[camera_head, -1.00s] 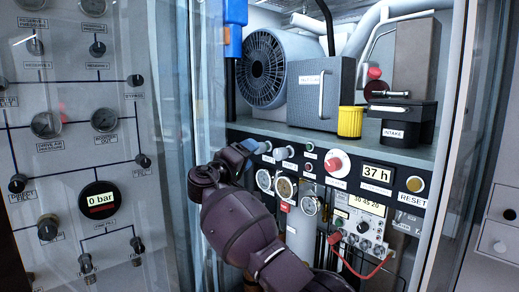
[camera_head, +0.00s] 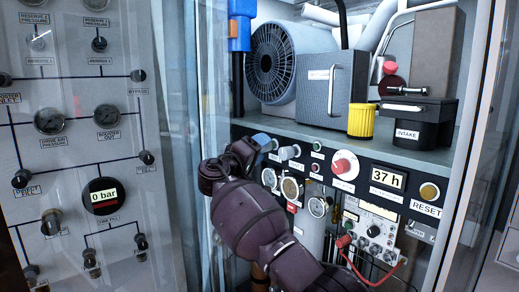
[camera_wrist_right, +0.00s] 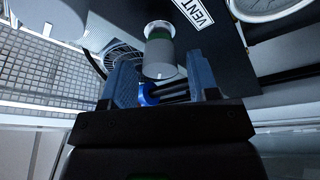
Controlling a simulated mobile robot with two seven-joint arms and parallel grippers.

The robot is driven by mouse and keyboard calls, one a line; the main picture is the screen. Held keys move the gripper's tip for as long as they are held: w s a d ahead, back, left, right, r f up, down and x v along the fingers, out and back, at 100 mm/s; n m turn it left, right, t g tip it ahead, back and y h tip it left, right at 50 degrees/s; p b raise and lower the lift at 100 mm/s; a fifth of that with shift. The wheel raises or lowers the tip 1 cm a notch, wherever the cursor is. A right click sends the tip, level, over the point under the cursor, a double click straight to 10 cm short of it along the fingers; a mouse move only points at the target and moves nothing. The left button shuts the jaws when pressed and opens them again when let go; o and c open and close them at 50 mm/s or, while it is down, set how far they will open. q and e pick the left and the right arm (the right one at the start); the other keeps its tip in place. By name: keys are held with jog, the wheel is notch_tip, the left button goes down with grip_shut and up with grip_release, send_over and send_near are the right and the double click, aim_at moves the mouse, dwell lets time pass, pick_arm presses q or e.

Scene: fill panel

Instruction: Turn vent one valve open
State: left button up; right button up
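In the right wrist view a grey cylindrical knob (camera_wrist_right: 159,58) with a green band at its base stands out from a dark panel. A white label (camera_wrist_right: 194,12) reading VENT is beside it; no number is legible. My right gripper (camera_wrist_right: 161,73) has its two blue fingers spread, one on each side of the knob's outer end, with gaps visible. In the head view my right gripper (camera_head: 262,140) is at the upper left of the black control panel, largely hiding the leftmost knob. Another grey knob (camera_head: 289,152) shows just right of it. My left gripper is not in view.
Gauges (camera_head: 290,188) sit below the knobs. A red-and-white dial (camera_head: 345,165), a 37 h display (camera_head: 388,177) and a red cable (camera_head: 375,280) are to the right. A shelf (camera_head: 330,136) above carries a fan unit and a yellow cap. A glass door edge (camera_head: 205,90) is left of my arm.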

jog(key=c, duration=0.8)
pick_arm(q)
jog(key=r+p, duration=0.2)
jog(key=p, duration=0.1)
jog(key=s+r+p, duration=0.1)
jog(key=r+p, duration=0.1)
jog(key=p, duration=0.1)
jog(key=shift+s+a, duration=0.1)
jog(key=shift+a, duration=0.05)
pick_arm(e)
jog(key=shift+o, duration=0.2)
jog(key=n+y, duration=0.1)
jog(key=n, duration=0.2)
jog(key=n+y, duration=0.1)
jog(key=n, duration=0.3)
jog(key=shift+d+n+g, duration=0.1)
jog(key=shift+n+g, duration=0.2)
jog(key=shift+g, duration=0.1)
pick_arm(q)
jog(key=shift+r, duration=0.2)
pick_arm(e)
jog(key=o, duration=0.9)
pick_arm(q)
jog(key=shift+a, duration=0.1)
pick_arm(e)
jog(key=shift+s, duration=0.1)
